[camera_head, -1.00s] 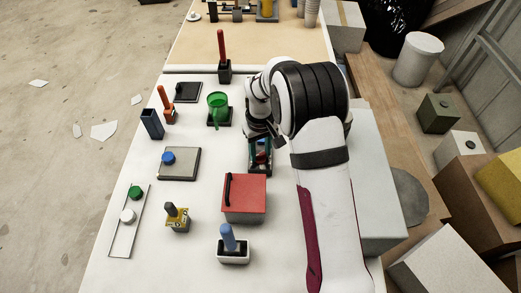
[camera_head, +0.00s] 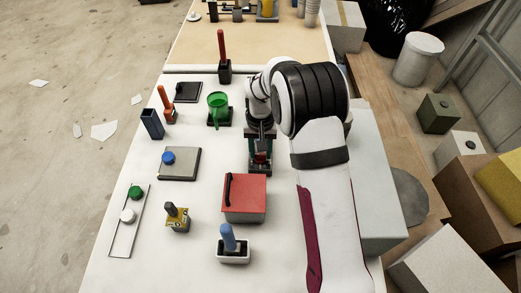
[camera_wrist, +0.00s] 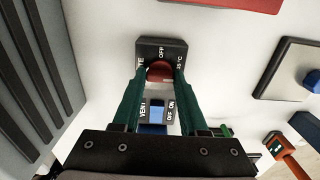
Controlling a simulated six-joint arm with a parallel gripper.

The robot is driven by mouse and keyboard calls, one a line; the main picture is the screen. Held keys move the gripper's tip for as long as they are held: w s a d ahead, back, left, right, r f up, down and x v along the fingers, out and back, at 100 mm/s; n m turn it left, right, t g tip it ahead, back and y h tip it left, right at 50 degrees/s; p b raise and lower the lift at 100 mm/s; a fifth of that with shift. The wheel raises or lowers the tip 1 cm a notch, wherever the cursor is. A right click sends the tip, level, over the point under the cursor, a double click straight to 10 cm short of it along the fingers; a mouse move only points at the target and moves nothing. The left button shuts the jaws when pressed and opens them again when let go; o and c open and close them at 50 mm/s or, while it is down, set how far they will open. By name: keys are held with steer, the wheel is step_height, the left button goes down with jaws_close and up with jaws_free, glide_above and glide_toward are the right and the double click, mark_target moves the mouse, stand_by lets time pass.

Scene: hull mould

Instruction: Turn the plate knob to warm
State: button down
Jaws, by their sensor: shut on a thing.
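The plate knob is a red round knob (camera_wrist: 160,72) on a dark control box (camera_wrist: 176,47). In the wrist view, "OFF" and part of a "°C" label show beside the knob, with part of a word ending in "TE" at its left. My gripper (camera_wrist: 160,78) has its green fingers on both sides of the knob and is shut on it. In the head view my gripper (camera_head: 261,150) reaches down over the box, and the red knob (camera_head: 261,157) shows between the fingers. The pointer mark on the knob cannot be made out.
A blue rocker switch (camera_wrist: 157,112) marked "VENT" and "ON" sits close to the knob, between my fingers in the wrist view. A red lidded box (camera_head: 247,203) stands just in front. A grey block (camera_head: 372,200) lies to the right.

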mark_target(261, 154)
steer(key=shift+w, duration=0.1)
steer(key=shift+c, duration=2.2)
jaws_free()
step_height(261, 154, up, 16)
steer(key=shift+f, duration=0.1)
steer(key=s+d+r+m+y, duration=0.1)
steer(key=s+d+r+m, duration=0.15)
steer(key=s, duration=0.65)
steer(key=s+d+r+m, duration=0.1)
steer(key=s+d+r, duration=0.25)
steer(key=s, duration=0.45)
steer(key=s+d+f+m, duration=0.1)
steer(key=s+f, duration=0.1)
steer(key=s, duration=0.5)
steer(key=s+d+f+m, duration=0.1)
steer(key=s+f, duration=0.1)
steer(key=s, duration=0.5)
steer(key=shift+s+f+y, duration=0.25)
steer(key=shift+f+y, duration=0.1)
steer(key=shift+y, duration=0.05)
